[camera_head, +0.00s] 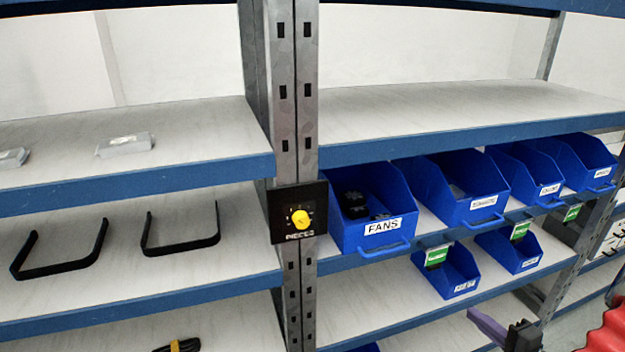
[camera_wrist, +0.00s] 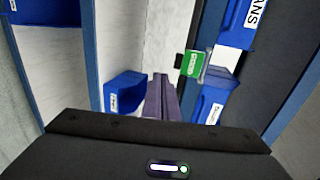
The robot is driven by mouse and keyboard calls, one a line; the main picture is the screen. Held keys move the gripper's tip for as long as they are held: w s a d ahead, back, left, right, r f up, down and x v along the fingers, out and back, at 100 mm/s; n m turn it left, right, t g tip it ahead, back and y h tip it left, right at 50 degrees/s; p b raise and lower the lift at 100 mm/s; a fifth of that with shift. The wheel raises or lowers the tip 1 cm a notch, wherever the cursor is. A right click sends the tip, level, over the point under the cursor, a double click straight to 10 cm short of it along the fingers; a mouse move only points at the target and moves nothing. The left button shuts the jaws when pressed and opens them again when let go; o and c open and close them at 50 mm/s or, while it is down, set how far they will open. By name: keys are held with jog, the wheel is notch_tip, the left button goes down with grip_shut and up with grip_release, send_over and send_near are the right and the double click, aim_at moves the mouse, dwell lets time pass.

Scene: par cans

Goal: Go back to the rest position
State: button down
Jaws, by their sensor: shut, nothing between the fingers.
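My gripper (camera_wrist: 161,82) shows in the wrist view as two purple fingers lying together, shut with nothing between them. In the head view my gripper (camera_head: 472,313) is at the lower right, with its purple fingers pointing left. It appears in front of the lower shelves, below the small blue bins. No object is held, and it does not visibly touch any bin. The rest of my arm is mostly out of the head view.
A grey post (camera_head: 291,120) carries a black box with a yellow knob (camera_head: 300,217). Black handles (camera_head: 180,248) lie on the left shelf.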

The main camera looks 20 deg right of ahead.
jog(key=s+a+n+g+y, duration=0.25)
jog(key=a+g, duration=0.25)
jog(key=a, duration=0.5)
jog(key=s+a+n+g+y, duration=0.15)
jog(key=a+g+y, duration=0.35)
jog(key=a, duration=0.6)
jog(key=w+a+r+n+h, duration=0.2)
jog(key=a+r+n+h, duration=0.5)
jog(key=a+r+n, duration=0.7)
jog(key=a+r, duration=0.3)
jog(key=a, duration=0.1)
jog(key=shift+w+a+r, duration=0.15)
jog(key=shift+a+r, duration=0.2)
jog(key=shift+a, duration=0.05)
jog(key=c, duration=2.5)
grip_release()
jog(key=shift+c, duration=0.2)
